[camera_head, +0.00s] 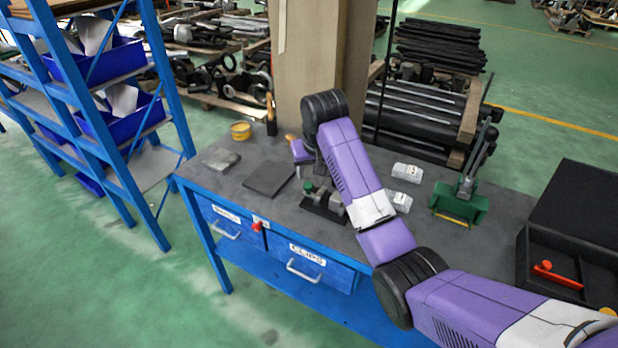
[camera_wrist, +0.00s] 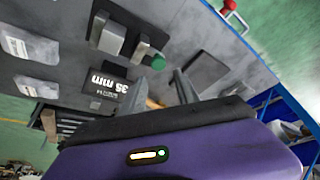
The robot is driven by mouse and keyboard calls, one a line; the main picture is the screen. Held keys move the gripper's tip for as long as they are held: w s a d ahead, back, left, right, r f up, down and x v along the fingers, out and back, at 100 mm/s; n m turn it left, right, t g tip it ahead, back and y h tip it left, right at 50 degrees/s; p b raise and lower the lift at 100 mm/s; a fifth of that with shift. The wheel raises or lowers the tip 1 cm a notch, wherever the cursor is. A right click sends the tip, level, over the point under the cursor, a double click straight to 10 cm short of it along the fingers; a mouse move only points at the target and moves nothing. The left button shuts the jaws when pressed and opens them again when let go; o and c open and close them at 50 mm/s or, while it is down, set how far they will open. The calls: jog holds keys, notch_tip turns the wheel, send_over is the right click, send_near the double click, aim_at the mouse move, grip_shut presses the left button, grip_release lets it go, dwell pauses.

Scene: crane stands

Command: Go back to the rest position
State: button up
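My purple arm reaches over the blue-framed workbench (camera_head: 225,186) from the lower right. My gripper (camera_head: 302,158) is partly hidden behind my own arm, above the back left part of the bench top. In the wrist view its dark fingers (camera_wrist: 184,86) stick out past the purple hand, and I see nothing clearly held. A fixture with a green knob (camera_head: 309,187) and a black base stands near the front edge.
A dark square pad (camera_head: 269,179), a grey piece (camera_head: 222,160) and a yellow tin (camera_head: 241,131) lie on the left. A pillar (camera_head: 320,50) rises behind; a blue shelf (camera_head: 150,165) stands left.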

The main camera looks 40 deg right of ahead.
jog(key=shift+s+a+r, duration=0.1)
jog(key=shift+s+r, duration=0.05)
jog(key=shift+r, duration=0.2)
dwell(0.3)
jog(key=w+d+r+t+h, duration=0.1)
jog(key=w+r+t, duration=0.4)
jog(key=w+r, duration=0.15)
jog(key=s+a+f+n+t+b, duration=0.1)
jog(key=s+a+f+t, duration=0.25)
jog(key=s+a, duration=0.45)
jog(key=s+a+f+n+t, duration=0.15)
jog(key=s+a+t, duration=0.25)
jog(key=s+a, duration=0.45)
jog(key=s+a+f+n+g+y, duration=0.1)
jog(key=s+a, duration=0.2)
jog(key=s, duration=1.4)
jog(key=s+a+f+n+g+y+b, duration=0.1)
jog(key=s+a, duration=0.3)
jog(key=s, duration=1.4)
jog(key=shift+f+y, duration=0.45)
jog(key=shift+y, duration=0.05)
